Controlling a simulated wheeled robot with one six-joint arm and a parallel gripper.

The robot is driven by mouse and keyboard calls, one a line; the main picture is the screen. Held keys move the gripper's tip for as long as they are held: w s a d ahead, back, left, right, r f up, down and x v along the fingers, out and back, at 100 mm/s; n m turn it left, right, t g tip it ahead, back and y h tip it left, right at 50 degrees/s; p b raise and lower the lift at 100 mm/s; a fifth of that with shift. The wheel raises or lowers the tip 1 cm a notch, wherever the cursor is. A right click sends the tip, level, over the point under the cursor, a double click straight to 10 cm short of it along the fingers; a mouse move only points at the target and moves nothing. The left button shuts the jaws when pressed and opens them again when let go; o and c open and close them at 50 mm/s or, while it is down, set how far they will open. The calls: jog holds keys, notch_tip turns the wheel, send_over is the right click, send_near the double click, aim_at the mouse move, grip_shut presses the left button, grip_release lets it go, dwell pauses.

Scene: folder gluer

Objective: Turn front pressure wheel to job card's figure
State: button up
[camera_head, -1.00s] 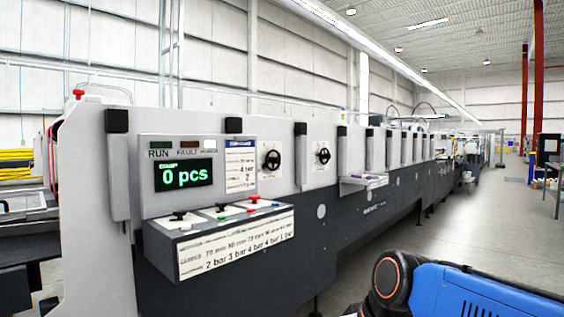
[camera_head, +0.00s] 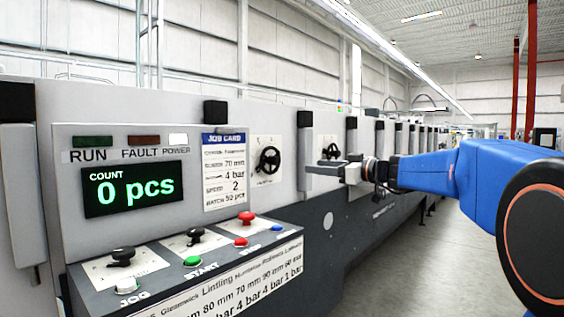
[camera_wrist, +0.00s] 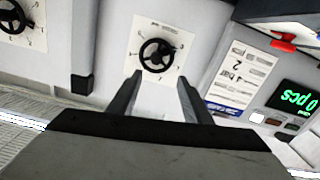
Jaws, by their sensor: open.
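Two black handwheels sit on white dial plates on the grey panel. The nearer handwheel (camera_head: 268,160) is just right of the job card (camera_head: 223,170), which reads 70 mm, 4 bar, speed 2 and batch 50 pcs. The farther handwheel (camera_head: 331,151) is partly hidden by my gripper (camera_head: 318,170). In the wrist view the nearer wheel (camera_wrist: 156,54) lies just beyond my open gripper (camera_wrist: 159,82), roughly centred between the fingertips and apart from them. The other wheel (camera_wrist: 10,17) is at the upper left. The dial figures are too small to read.
The display (camera_head: 133,189) shows 0 pcs. Below it a sloped console (camera_head: 185,262) carries black and red knobs and buttons, with a printed strip listing mm and bar values. Dark-capped posts (camera_head: 304,150) stick out along the panel. Open floor lies to the right.

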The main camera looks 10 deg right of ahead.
send_near(279, 161)
jog(key=x, duration=0.9)
jog(key=shift+w+a, duration=0.2)
jog(key=shift+a, duration=0.05)
jog(key=c, duration=1.1)
